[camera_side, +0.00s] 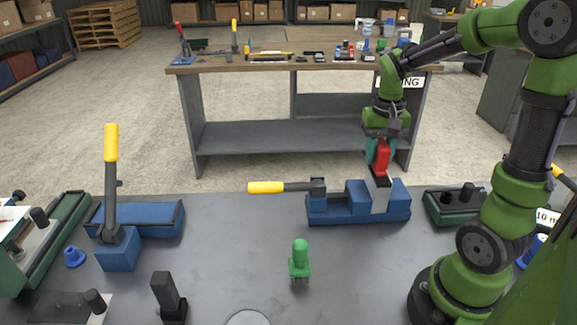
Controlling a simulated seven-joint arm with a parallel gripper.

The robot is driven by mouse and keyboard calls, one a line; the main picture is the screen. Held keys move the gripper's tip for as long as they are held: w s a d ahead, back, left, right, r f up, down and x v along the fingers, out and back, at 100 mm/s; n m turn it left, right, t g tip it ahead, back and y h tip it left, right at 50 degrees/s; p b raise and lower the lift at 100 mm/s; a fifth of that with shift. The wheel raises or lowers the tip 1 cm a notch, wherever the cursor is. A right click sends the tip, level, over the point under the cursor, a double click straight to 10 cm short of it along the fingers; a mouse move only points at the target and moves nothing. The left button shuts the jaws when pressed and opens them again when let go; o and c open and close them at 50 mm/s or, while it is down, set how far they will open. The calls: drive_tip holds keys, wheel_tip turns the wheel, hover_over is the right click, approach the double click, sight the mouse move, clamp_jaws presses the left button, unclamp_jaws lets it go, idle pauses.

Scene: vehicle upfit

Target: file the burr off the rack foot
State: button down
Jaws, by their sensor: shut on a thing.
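My gripper (379,150) is at the right of centre, pointing down, its teal fingers shut on a red-handled tool (381,160). The tool appears to be the file; its dark lower end is at the top of a light grey upright piece. That grey piece (380,197), which looks like the rack foot, stands in a blue clamp (340,209). The clamp's yellow-ended lever (266,187) lies flat to the left. Whether the tool touches the grey piece is too small to tell, and no burr can be made out.
A second blue clamp (150,217) with an upright yellow lever (111,143) stands at left. A green-handled tool (300,259) stands on the dark bench (225,250) in front. A black post (168,297) is front left, a dark green tray (455,206) right. A wooden workbench (280,65) stands behind.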

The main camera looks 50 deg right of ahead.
drive_tip(key=shift+f, duration=0.35)
idle(0.4)
drive_tip(key=shift+s+d, duration=0.85)
drive_tip(key=shift+s, duration=0.05)
drive_tip(key=shift+r, duration=1.2)
drive_tip(key=c, duration=1.4)
unclamp_jaws()
clamp_jaws()
drive_tip(key=shift+f, duration=0.25)
